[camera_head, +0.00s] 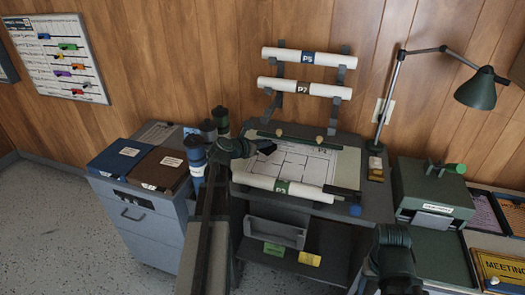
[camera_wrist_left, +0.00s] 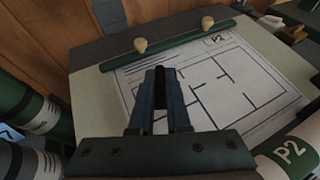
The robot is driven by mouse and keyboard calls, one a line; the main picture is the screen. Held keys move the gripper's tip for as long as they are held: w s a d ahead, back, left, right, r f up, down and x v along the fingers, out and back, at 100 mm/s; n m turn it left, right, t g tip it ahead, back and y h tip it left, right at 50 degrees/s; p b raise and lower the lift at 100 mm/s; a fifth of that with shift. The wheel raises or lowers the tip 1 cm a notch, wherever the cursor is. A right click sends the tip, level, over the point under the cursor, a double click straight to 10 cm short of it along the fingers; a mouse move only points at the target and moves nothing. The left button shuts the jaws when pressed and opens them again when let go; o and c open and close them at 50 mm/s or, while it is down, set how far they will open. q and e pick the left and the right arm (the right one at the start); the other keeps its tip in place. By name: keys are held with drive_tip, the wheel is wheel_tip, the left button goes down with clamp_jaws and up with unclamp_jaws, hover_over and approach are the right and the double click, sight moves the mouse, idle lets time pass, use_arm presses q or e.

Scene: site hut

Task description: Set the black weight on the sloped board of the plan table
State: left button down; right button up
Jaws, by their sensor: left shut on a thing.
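My left gripper (camera_head: 266,148) is over the upper part of the plan table's sloped board (camera_head: 345,165). In the left wrist view the gripper (camera_wrist_left: 160,76) is shut on a small dark thing (camera_wrist_left: 159,92), which looks like the black weight; the fingers hide most of it. Below it a plan sheet marked P2 (camera_head: 295,160) lies on the board, under a green bar with two wooden knobs. I cannot tell the exact gap between the held thing and the sheet. My right gripper is not in view.
Rolls P5 (camera_head: 307,57) and P7 (camera_head: 304,88) hang on the wall. Upright tubes (camera_head: 196,160) stand left of the board. A lamp (camera_head: 482,87) and a green box (camera_head: 432,190) are at the right.

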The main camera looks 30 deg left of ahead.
sight(262, 152)
use_arm(q)
drive_tip(key=shift+s+a+f+b, duration=0.1)
drive_tip(key=shift+a+f+b, duration=0.1)
drive_tip(key=shift+f+b, duration=0.7)
drive_tip(key=shift+a+f+b, duration=0.15)
drive_tip(key=shift+f+b, duration=0.65)
drive_tip(key=shift+b, duration=0.05)
drive_tip(key=shift+f+b, duration=0.45)
drive_tip(key=c, duration=0.9)
unclamp_jaws()
drive_tip(key=shift+r, duration=0.1)
drive_tip(key=shift+r+p, duration=0.5)
drive_tip(key=shift+p, duration=0.15)
drive_tip(key=p+v, duration=0.4)
drive_tip(key=v, duration=0.8)
drive_tip(key=shift+f, duration=0.2)
